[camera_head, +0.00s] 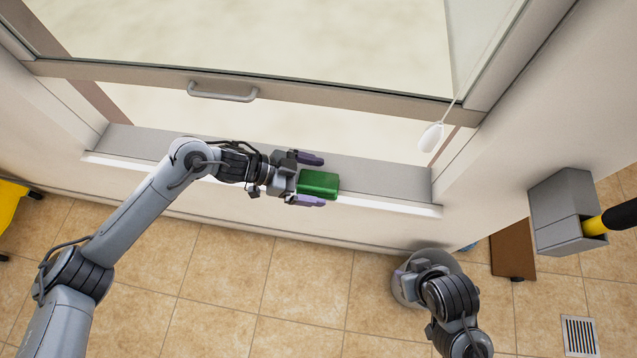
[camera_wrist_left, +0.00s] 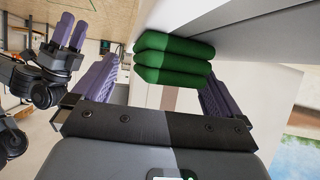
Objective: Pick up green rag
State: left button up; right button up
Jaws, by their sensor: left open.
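The green rag (camera_head: 318,184) is a folded, layered block on the grey window sill (camera_head: 390,180). My left gripper (camera_head: 316,179) is open, with one purple finger on each side of the rag. In the left wrist view the rag (camera_wrist_left: 174,60) sits ahead of the palm between the spread fingers (camera_wrist_left: 158,68). I cannot tell whether either finger touches it. My right gripper is largely hidden under its arm in the head view. It shows at the upper left of the left wrist view (camera_wrist_left: 70,36), away from the rag, its jaw state unclear.
A window with a handle (camera_head: 222,92) rises behind the sill. A white cord pull (camera_head: 431,137) hangs at its right. A grey wall box (camera_head: 562,213) holds a yellow-and-black handle. A yellow object (camera_head: 8,210) stands at far left. The tiled floor (camera_head: 305,285) below is mostly clear.

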pick_arm(q)
jog(key=shift+a, duration=0.1)
jog(key=shift+c, duration=0.8)
jog(key=c, duration=1)
jog(key=shift+r, duration=0.1)
